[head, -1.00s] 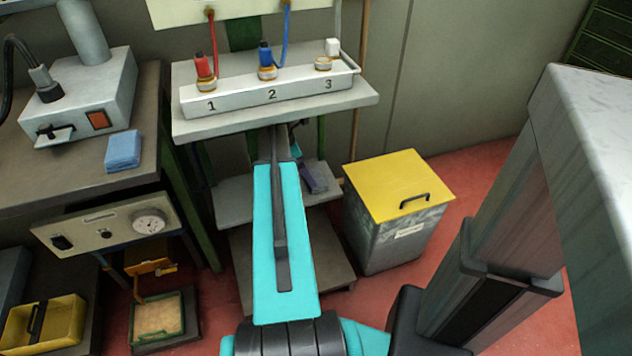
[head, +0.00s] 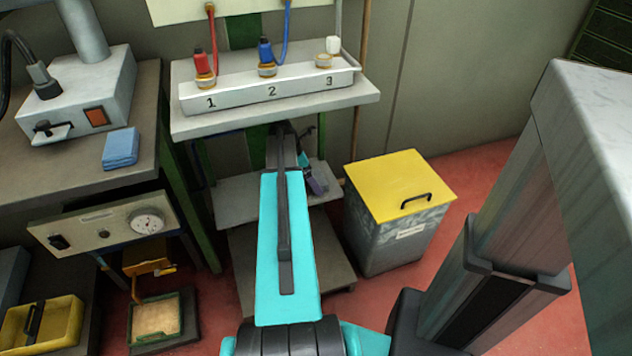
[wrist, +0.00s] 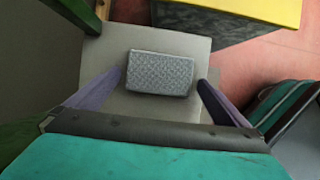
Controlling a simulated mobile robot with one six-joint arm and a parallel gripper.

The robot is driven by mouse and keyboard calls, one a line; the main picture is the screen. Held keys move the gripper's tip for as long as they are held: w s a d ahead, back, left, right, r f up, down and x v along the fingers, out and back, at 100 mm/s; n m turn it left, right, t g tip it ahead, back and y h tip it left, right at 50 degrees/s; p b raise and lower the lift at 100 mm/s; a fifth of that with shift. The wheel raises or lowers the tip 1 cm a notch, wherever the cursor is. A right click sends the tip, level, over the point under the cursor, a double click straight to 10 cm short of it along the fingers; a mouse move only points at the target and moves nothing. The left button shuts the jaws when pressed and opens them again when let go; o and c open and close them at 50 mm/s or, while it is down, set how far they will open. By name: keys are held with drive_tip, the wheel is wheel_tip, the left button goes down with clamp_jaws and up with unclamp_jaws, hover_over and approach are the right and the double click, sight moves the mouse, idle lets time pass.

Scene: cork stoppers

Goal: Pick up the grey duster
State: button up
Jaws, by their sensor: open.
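The grey duster (wrist: 160,74) is a textured, roughly rectangular pad lying flat on a grey shelf (wrist: 99,70) in the wrist view. My gripper (wrist: 159,77) is open, with one purple finger to the left of the duster and one to the right. A gap shows between the duster and each finger, and nothing is held. How high the fingertips are above the shelf is hard to tell. In the head view my gripper (head: 316,183) is partly visible under the upper shelf, behind my turquoise arm. The duster cannot be made out there.
A rack with numbered places (head: 270,92) stands on the upper shelf (head: 200,127) above my gripper. A bin with a yellow lid (head: 385,180) stands close at right. A blue cloth (head: 121,148) lies on the left bench. Green posts (head: 185,195) stand at left.

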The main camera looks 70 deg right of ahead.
sight(316, 177)
idle(0.3)
drive_tip(key=c, duration=0.9)
drive_tip(key=shift+r, duration=0.1)
drive_tip(key=shift+r+p, duration=0.55)
drive_tip(key=shift+r, duration=1.05)
drive_tip(key=shift+a+r, duration=0.2)
drive_tip(key=shift+a, duration=0.1)
drive_tip(key=a, duration=0.5)
drive_tip(key=a+p, duration=0.1)
drive_tip(key=a, duration=0.4)
drive_tip(key=s+a+r+p, duration=0.1)
drive_tip(key=a, duration=0.4)
drive_tip(key=shift+a+r, duration=0.1)
drive_tip(key=shift+a, duration=0.1)
